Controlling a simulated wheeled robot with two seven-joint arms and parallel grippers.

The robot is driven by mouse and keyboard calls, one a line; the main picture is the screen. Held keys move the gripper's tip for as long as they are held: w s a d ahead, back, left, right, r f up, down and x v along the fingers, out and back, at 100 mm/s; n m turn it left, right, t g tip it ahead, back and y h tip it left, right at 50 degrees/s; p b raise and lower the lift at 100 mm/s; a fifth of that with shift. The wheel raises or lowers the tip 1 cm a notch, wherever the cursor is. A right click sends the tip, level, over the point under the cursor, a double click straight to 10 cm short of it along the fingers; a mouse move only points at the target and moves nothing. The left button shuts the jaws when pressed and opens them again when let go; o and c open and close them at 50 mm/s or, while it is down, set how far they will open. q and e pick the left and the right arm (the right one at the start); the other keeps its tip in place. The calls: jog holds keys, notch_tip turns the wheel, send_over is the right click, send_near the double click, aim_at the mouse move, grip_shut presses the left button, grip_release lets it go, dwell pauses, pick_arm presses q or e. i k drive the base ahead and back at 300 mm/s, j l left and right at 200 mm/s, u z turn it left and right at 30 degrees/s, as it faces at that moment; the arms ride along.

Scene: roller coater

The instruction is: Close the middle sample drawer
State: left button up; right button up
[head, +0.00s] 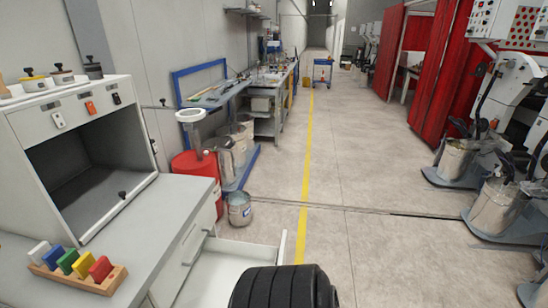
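A white sample drawer (228,272) is pulled out from the front of the grey-topped bench at the bottom. Its inside looks empty where it shows. Its upright front panel (282,249) stands out over the floor, away from the bench. Shut drawer fronts with grey handles (188,262) show on the bench face to its left. I cannot tell from this view which one is the middle drawer. The open drawer's near part is cut off by the bottom edge and partly hidden by a black ribbed shape. Neither of my grippers is in view.
An open-fronted cabinet (63,109) stands on the bench (180,202), with several knobbed pots on top. A wooden rack (78,279) of coloured plates lies in front. A red drum (196,165) and metal bucket (239,209) stand beyond. The floor right of the drawer is clear.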

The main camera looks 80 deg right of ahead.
aim_at(211, 282)
jog(key=l+z, duration=0.15)
jog(key=z, duration=0.25)
jog(key=k+l+z, duration=0.1)
jog(key=z, duration=0.3)
jog(key=l+z, duration=0.4)
jog(key=z, duration=0.4)
jog(key=l+z, duration=0.25)
jog(key=z, duration=0.15)
jog(key=j, duration=0.3)
jog(key=i+u, duration=0.05)
